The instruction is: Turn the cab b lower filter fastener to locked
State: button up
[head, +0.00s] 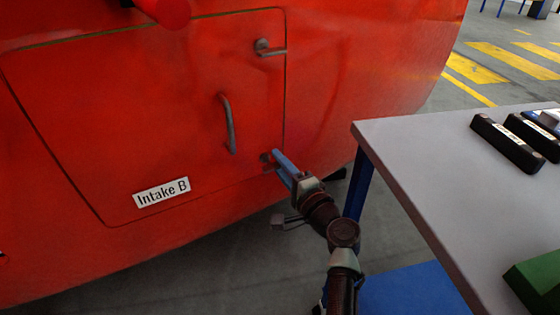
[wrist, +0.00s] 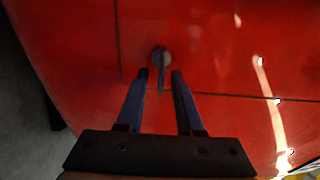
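The lower fastener (head: 265,158) sits at the lower right corner of the red Intake B hatch (head: 160,95), partly hidden by my gripper in the head view. In the wrist view the fastener (wrist: 161,57) is a grey round hub with a thin lever pointing toward the gripper's palm. My gripper (head: 276,155) is at the fastener. In the wrist view its two blue-grey fingers (wrist: 161,76) are open, one on each side of the lever, with a gap showing on both sides. The upper fastener (head: 268,48) has its lever lying roughly level, pointing right across the hatch edge.
A grey curved handle (head: 229,124) stands out from the hatch left of my gripper. An Intake B label (head: 162,192) is below it. A grey-topped table (head: 440,165) with black boxes (head: 508,143) and a green block (head: 538,282) stands close on the right.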

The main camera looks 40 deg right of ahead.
jog(key=shift+s, duration=0.1)
jog(key=p+v, duration=0.2)
jog(key=v, duration=1)
jog(key=shift+s+p, duration=0.4)
jog(key=shift+a, duration=0.1)
